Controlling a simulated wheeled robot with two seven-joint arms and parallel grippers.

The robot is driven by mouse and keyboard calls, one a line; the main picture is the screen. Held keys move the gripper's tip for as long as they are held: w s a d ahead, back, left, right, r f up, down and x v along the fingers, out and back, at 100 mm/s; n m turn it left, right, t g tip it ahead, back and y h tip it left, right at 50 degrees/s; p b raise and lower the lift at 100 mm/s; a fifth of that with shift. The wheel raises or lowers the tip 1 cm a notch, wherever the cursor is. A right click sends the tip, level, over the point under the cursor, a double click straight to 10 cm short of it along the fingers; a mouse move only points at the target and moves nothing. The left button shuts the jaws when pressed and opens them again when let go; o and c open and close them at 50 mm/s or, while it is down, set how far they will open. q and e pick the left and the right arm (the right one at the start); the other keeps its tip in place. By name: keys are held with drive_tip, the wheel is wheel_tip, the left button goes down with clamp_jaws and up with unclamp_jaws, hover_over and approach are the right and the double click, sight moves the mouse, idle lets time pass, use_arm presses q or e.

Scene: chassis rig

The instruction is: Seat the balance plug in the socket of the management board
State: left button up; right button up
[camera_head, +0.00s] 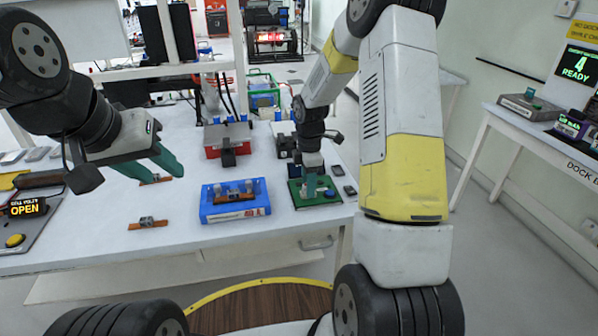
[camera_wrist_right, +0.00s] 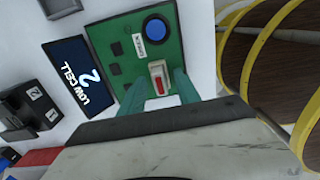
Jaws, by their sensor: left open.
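The management board (camera_head: 333,196) is a green plate on the table's right part. In the right wrist view the board (camera_wrist_right: 112,32) carries a blue round button (camera_wrist_right: 155,29) and a white socket with a red piece in it (camera_wrist_right: 158,79), which I take as the balance plug; how deep it sits I cannot tell. My right gripper (camera_head: 311,194) is low over the board. Its teal fingers (camera_wrist_right: 158,88) straddle the socket with green showing at both sides, so they look open. My left gripper (camera_head: 172,172) is open and empty above the table's left part.
A blue tray (camera_head: 236,212) holds a part with an orange strip. Orange-strip parts lie at its left (camera_head: 147,222) and below my left gripper. A red box (camera_head: 212,140) stands behind. A "LOW CELL" display (camera_wrist_right: 80,75) lies beside the board. Bare table lies between the left parts and tray.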

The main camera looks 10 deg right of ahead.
wheel_tip(320, 180, up, 7)
drive_tip(key=shift+r, duration=0.4)
drive_tip(key=shift+s+r, duration=0.1)
drive_tip(key=shift+r, duration=0.2)
drive_tip(key=s+a+r+m+t+y, duration=0.1)
drive_tip(key=s+r+m+t, duration=0.2)
drive_tip(key=s+r+m, duration=0.6)
drive_tip(key=s+a+r+m+t+y, duration=0.1)
drive_tip(key=s+r+m+t, duration=0.2)
drive_tip(key=s+r+m, duration=0.5)
drive_tip(key=s, duration=0.7)
drive_tip(key=shift+r+m, duration=0.4)
